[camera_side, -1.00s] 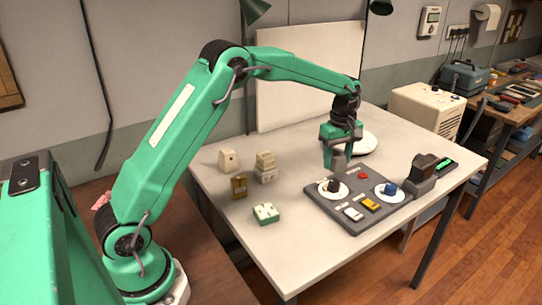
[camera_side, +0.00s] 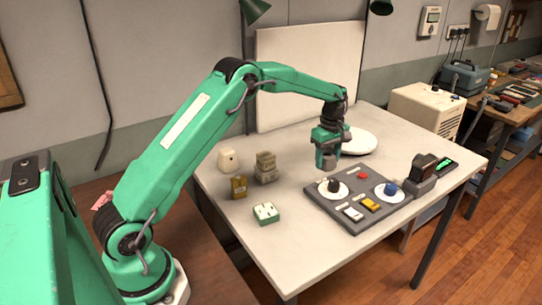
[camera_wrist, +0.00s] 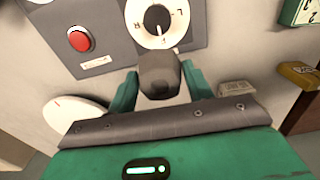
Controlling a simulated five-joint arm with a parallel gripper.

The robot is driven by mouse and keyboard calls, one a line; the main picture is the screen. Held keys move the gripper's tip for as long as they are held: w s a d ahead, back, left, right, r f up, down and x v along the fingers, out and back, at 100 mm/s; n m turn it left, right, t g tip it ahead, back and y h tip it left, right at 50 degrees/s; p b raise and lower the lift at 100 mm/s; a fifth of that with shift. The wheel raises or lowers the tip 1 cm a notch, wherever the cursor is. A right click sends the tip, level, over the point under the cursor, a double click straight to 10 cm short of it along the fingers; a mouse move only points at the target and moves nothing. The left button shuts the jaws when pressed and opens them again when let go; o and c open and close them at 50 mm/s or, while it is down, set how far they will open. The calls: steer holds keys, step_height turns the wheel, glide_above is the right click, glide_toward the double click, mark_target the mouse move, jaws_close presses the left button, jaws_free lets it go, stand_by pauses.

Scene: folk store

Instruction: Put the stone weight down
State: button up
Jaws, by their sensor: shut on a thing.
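My gripper (camera_side: 326,152) is shut on the stone weight, a small grey-brown block. In the wrist view the stone weight (camera_wrist: 158,76) sits between my two green fingers (camera_wrist: 158,88). The weight looks clear of the table, but the exact gap is hard to tell.
The panel carries a white dial with a black knob (camera_side: 334,185), a red button (camera_side: 363,174) and a blue knob (camera_side: 390,188). A white round plate (camera_side: 358,141) lies behind my gripper.

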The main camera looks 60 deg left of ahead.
glide_above(318, 176)
step_height(318, 176, down, 3)
steer(key=shift+f, duration=0.1)
steer(key=shift+f, duration=1.9)
steer(key=shift+f, duration=0.15)
steer(key=o, duration=1.2)
steer(key=shift+c, duration=0.2)
step_height(318, 176, up, 12)
